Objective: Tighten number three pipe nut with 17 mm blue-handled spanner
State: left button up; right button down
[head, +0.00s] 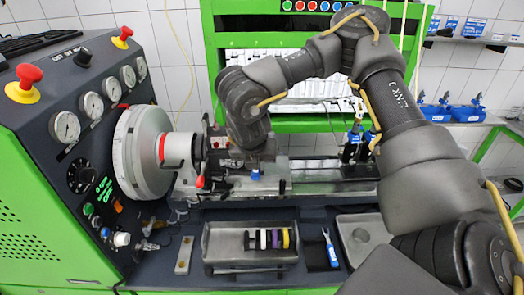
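My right arm reaches in from the right, and its gripper (253,166) points down over the pump (225,163) on the bench rail. A small blue piece (256,174) shows right at the fingertips. It may be the blue handle of a spanner, but it is too small to be sure it is gripped. The fingers are too small and dark to read. The number three pipe nut cannot be made out; the gripper and arm cover part of the pump area. A blue-handled tool (331,252) lies on the dark bench top, right of the tray. My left gripper is out of view.
A second grey tray (352,222) stands to the right. The large grey flywheel (140,150) and gauge console (70,130) bound the left.

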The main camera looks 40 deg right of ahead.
jog(key=s+a+f+m+g+y+b, duration=0.2)
jog(key=s+a+f+m+g+b, duration=0.2)
jog(key=f+m, duration=0.4)
jog(key=s+a+f+m+g+y+b, duration=0.1)
jog(key=s+a+f+m+g+b, duration=0.3)
jog(key=m, duration=1.5)
jog(key=s+a+f+b, duration=0.2)
jog(key=s+a+f, duration=0.1)
jog(key=a+f, duration=0.1)
jog(key=shift+a+f+y, duration=0.4)
jog(key=shift+f, duration=0.15)
